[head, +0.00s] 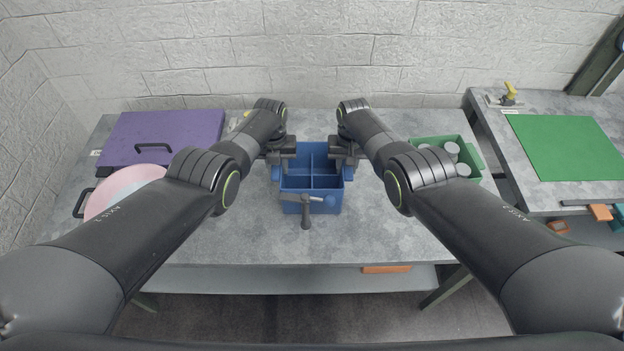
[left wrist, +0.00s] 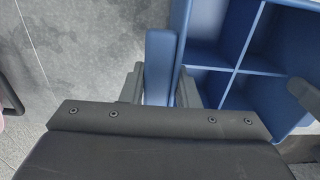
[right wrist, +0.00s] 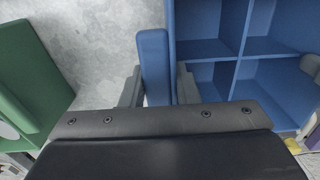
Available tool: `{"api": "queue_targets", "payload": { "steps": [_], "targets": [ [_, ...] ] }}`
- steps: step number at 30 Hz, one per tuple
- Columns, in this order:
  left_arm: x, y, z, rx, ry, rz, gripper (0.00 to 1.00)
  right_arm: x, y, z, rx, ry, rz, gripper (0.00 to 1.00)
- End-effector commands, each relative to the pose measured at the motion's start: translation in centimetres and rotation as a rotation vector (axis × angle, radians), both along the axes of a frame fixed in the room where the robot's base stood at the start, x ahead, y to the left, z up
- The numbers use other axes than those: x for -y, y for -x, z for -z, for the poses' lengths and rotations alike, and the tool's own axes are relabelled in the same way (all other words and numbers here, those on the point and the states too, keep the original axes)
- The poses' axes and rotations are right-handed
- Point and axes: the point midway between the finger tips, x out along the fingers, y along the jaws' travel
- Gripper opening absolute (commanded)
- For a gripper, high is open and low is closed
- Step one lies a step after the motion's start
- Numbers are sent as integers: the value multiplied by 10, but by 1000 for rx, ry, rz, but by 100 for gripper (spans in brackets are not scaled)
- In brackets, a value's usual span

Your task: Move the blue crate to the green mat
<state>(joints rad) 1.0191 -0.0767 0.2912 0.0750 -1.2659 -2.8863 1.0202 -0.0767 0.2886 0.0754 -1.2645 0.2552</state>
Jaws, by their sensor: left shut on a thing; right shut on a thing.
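The blue crate (head: 313,180) is at the middle of the grey table in the head view, with empty compartments. My left gripper (head: 275,172) is shut on the crate's left handle, which shows between its fingers in the left wrist view (left wrist: 160,65). My right gripper (head: 349,171) is shut on the right handle, seen in the right wrist view (right wrist: 155,65). I cannot tell whether the crate touches the table. The green mat (head: 568,148) lies flat and bare on a separate table at the right.
A green crate (head: 474,157) with several round-topped items stands right of the blue crate. A purple lidded box (head: 165,135) and a pink round thing (head: 125,190) are at the left. A grey-handled tool (head: 306,213) shows at the blue crate's front. A gap separates the tables.

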Motion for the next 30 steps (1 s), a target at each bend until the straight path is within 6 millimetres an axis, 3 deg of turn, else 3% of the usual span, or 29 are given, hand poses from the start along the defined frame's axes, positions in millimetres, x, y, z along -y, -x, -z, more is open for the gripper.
{"api": "queue_targets", "payload": {
  "steps": [11, 30],
  "targets": [
    [0, 0, -5, 1, -1, 0, 0, 0, -1, -5, 1, 1, 0, 0],
    [-1, 0, -51, 0, -1, 0, 0, 0, 0, -51, 1, 1, 0, 0]
  ]
}}
